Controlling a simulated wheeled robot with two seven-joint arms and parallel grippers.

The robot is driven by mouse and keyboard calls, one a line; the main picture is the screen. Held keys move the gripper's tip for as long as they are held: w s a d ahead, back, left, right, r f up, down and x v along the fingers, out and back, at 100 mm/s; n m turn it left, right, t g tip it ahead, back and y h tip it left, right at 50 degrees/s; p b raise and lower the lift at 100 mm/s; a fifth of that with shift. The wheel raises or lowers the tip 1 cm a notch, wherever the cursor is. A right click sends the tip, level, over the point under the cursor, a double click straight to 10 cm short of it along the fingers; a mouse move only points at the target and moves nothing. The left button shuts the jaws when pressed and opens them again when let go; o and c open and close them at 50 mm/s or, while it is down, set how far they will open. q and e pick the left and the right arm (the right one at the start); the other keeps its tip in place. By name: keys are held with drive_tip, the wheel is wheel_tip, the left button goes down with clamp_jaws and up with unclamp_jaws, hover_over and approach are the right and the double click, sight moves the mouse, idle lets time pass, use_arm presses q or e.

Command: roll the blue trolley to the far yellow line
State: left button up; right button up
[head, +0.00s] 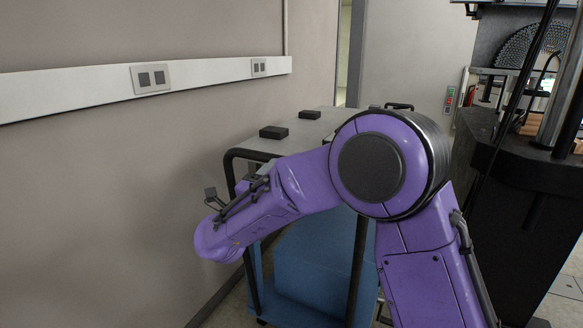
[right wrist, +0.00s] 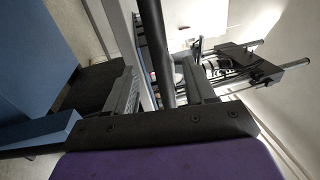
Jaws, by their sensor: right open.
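The blue trolley (head: 310,262) stands along the wall in the head view, with dark posts and a grey top. My purple right arm crosses in front and hides much of it. The trolley's dark curved handle bar (head: 234,154) is at its near left side. In the right wrist view, my right gripper (right wrist: 160,72) is open, and a dark bar (right wrist: 153,35) runs between its fingers. I cannot tell whether they touch it. Blue panels (right wrist: 35,50) show to the left there. My left gripper is not in view. No yellow line shows.
Two small black blocks (head: 274,132) (head: 310,114) sit on the trolley top. The wall with a white socket rail (head: 200,83) runs close on the left. A dark machine (head: 520,190) stands on the right. A doorway gap (head: 342,55) is at the back.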

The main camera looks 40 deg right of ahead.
drive_tip(key=x, duration=0.9)
drive_tip(key=shift+w+d+p, duration=0.2)
drive_tip(key=shift+p, duration=0.2)
clamp_jaws()
drive_tip(key=shift+d, duration=0.1)
